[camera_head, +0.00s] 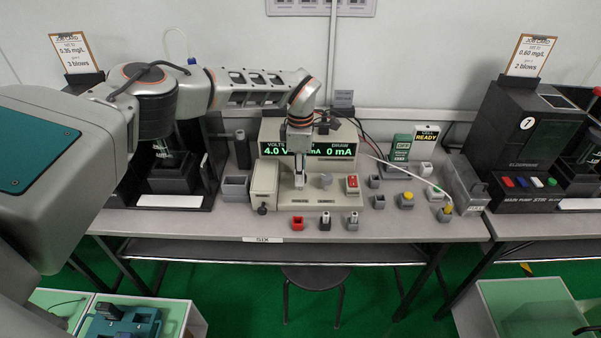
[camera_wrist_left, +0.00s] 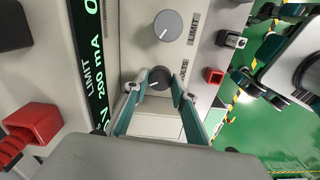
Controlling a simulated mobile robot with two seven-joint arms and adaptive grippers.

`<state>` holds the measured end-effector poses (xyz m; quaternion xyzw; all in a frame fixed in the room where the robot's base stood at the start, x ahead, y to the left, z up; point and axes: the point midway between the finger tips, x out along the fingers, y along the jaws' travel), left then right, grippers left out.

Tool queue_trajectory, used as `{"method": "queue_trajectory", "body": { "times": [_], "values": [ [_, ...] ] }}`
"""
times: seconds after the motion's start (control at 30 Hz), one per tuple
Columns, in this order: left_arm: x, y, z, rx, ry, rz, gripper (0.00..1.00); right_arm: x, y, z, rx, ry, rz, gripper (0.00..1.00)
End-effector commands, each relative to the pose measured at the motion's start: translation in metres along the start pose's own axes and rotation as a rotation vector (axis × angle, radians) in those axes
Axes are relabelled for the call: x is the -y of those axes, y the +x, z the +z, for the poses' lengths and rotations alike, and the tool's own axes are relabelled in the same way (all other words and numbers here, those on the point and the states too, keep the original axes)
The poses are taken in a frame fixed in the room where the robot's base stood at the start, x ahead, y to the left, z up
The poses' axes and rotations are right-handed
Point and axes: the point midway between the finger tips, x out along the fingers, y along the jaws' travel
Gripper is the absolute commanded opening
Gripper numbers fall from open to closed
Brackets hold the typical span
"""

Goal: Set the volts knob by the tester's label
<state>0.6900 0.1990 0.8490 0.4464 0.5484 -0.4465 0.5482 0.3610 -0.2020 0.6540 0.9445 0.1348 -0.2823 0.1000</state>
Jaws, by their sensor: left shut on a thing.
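My left gripper (camera_head: 299,184) reaches down to the front panel of the beige tester supply (camera_head: 340,196). In the left wrist view its fingers (camera_wrist_left: 158,82) are shut on the dark volts knob (camera_wrist_left: 158,78), beside a partly hidden label. In the head view the gripper hides this knob. The display (camera_head: 335,150) reads 4.0 V and 0 mA draw; the left wrist view shows a limit of 200 mA. The grey limit knob (camera_wrist_left: 168,25) is free beside it. A green handheld tester (camera_head: 400,148) stands at the right; its label is too small to read. A white-and-teal part (camera_wrist_left: 290,60) may be my right gripper.
A red socket (camera_head: 298,222) and two small plugs stand in front of the supply. Small grey blocks and a white cable lie to its right. A "cell ready" card (camera_head: 427,136) stands behind. Job cards top the dark units on both sides.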

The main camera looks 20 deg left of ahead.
Motion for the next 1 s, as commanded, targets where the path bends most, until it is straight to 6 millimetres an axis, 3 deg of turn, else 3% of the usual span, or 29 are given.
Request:
{"method": "queue_trajectory", "body": {
  "times": [0.5,1.0],
  "values": [
    [0.0,0.0,0.0,0.0,0.397,0.0,0.04,0.002,0.003,0.011,0.011,0.001,-0.002,0.4],
    [0.0,0.0,0.0,0.0,0.512,0.001,0.04,0.002,0.004,0.011,0.009,0.001,-0.002,0.4]
  ]
}}
